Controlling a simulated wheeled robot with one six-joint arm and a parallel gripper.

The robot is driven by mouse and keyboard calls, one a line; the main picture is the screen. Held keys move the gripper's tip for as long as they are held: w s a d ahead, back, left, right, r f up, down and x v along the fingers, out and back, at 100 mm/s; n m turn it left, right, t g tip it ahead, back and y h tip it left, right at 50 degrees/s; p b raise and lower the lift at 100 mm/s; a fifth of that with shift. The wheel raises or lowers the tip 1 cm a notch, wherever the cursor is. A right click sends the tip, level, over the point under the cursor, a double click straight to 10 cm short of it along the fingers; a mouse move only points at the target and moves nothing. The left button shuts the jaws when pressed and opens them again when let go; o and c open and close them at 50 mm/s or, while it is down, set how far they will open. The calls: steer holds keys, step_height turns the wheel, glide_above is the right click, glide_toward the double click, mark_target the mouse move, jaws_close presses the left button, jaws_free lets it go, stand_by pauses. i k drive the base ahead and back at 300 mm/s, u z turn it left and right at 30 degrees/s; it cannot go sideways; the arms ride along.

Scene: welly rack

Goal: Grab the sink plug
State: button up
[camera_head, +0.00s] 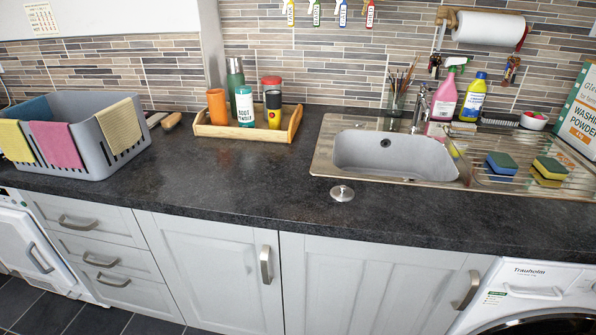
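The sink plug (342,193) is a small, round, silvery disc with a little knob on top. It lies on the dark worktop (230,190), just in front of the sink's front left corner and apart from the rim. The steel sink (395,155) has an empty basin with a dark drain hole. My gripper does not show in the head camera view.
A wooden tray (220,130) with cups and bottles stands left of the sink. A grey basket (95,150) with cloths is at far left. Sponges (501,161) lie on the drainer. The worktop around the plug is clear.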

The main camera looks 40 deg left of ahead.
mark_target(336, 192)
steer(key=u, duration=0.65)
steer(key=i, duration=1)
steer(key=u, duration=0.45)
